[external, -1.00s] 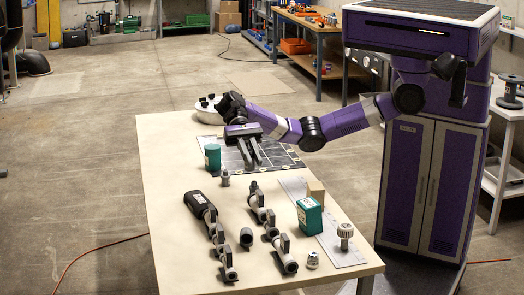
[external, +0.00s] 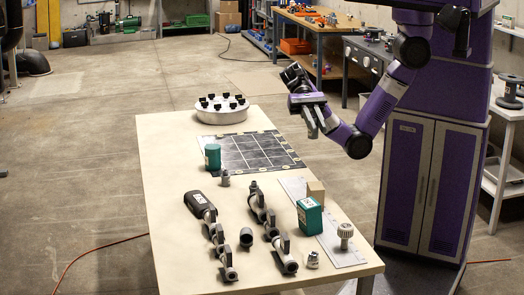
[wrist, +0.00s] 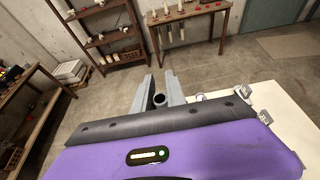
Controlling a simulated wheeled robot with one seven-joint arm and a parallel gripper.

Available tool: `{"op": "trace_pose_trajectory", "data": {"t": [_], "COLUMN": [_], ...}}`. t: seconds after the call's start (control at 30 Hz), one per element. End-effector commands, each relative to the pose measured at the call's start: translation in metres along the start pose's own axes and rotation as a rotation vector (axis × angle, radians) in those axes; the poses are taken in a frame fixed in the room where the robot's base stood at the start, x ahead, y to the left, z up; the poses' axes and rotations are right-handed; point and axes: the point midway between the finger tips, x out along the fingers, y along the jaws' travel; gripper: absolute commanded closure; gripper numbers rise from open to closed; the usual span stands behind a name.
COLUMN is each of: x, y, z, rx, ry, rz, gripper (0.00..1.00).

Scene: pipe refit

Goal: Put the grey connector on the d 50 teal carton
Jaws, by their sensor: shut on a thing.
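My gripper (external: 320,130) is raised off the right side of the table, near the black gridded mat. In the wrist view its two grey fingers (wrist: 158,92) are closed on a small grey tubular piece seen end-on, the grey connector (wrist: 159,100). The connector cannot be made out in the external view. A teal carton (external: 310,217) with a pale label stands at the front right of the table, well away from my gripper. Its print is too small to read.
The gridded mat (external: 250,152) lies bare. A white round tray (external: 222,115) with several black-topped pieces is at the table's far end. Valve and pipe assemblies (external: 220,240) lie in front. A tan block (external: 316,191) stands behind the teal carton, and a knobbed fitting (external: 345,235) beside it.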

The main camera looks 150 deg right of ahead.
Motion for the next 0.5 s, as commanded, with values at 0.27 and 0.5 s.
{"op": "trace_pose_trajectory", "data": {"t": [0.27, 0.5], "x": [0.018, 0.039], "y": [0.001, 0.001], "z": [-0.046, -0.101], "rx": [0.013, 0.011], "ry": [-0.005, -0.004], "rz": [-0.004, -0.004], "gripper": [1.0, 1.0]}}
